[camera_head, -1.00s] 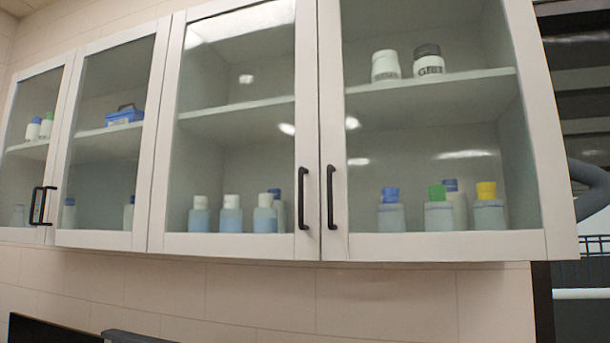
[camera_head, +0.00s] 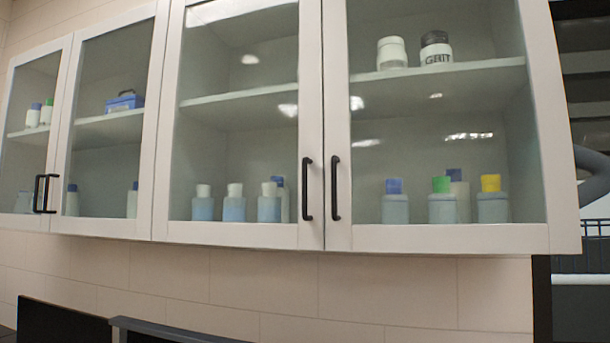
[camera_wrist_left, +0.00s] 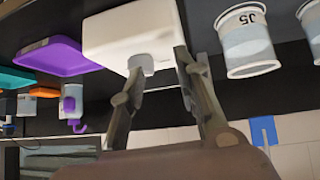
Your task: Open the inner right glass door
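A wall cabinet with a row of glass doors fills the head view, and all its doors look shut. The inner right glass door (camera_head: 240,150) has a pale frame and a black vertical handle (camera_head: 307,188) on its right edge. Beside it is the outer right door (camera_head: 440,130), with its own black handle (camera_head: 335,188) close by. My left gripper (camera_wrist_left: 160,75) shows only in the left wrist view. Its two fingers are apart with nothing held between them, and no cabinet door shows there. My right gripper is in neither view.
Bottles stand inside the cabinet, with two jars (camera_head: 412,53) on the upper right shelf. Dark edges (camera_head: 165,330) show at the lower left. The left wrist view shows a white box (camera_wrist_left: 135,38), a purple tray (camera_wrist_left: 50,58) and a labelled beaker (camera_wrist_left: 246,40).

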